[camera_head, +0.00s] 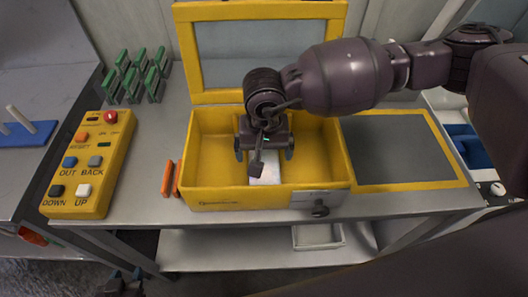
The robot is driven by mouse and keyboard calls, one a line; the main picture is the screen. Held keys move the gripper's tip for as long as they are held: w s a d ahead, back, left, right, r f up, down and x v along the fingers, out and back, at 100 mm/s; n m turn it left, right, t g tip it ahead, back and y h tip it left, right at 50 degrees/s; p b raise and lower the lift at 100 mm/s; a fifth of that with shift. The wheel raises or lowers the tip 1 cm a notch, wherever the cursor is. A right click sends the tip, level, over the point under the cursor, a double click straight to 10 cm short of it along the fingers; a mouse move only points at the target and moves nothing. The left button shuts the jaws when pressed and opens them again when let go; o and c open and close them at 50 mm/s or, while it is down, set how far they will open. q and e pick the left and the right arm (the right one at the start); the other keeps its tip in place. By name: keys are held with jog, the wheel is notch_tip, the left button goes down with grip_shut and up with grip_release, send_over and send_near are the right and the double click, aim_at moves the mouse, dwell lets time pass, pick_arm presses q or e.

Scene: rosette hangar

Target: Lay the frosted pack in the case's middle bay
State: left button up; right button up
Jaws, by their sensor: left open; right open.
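The yellow case (230,197) stands open on the grey bench, with its framed lid (187,58) raised at the back. A pale, whitish flat piece, which looks like the frosted pack (270,172), lies inside near the middle of the case. My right gripper (264,153) reaches in from the right and hangs open over the case, right above the pale piece. Gripper and arm hide part of the piece and of the case's inside, so I cannot make out the bay dividers. My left gripper (125,276) is open and empty, low at the bottom left, in front of the bench.
A yellow button box (97,150) stands left of the case, with two orange sticks (168,178) between. Several green-topped clips (135,82) stand behind. A grey yellow-edged mat (400,148) lies bare on the right. A latch (320,209) juts from the case front.

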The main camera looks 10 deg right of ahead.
notch_tip(320, 180, up, 10)
jog(key=shift+f, duration=0.2)
jog(key=shift+s, duration=0.1)
dwell(0.6)
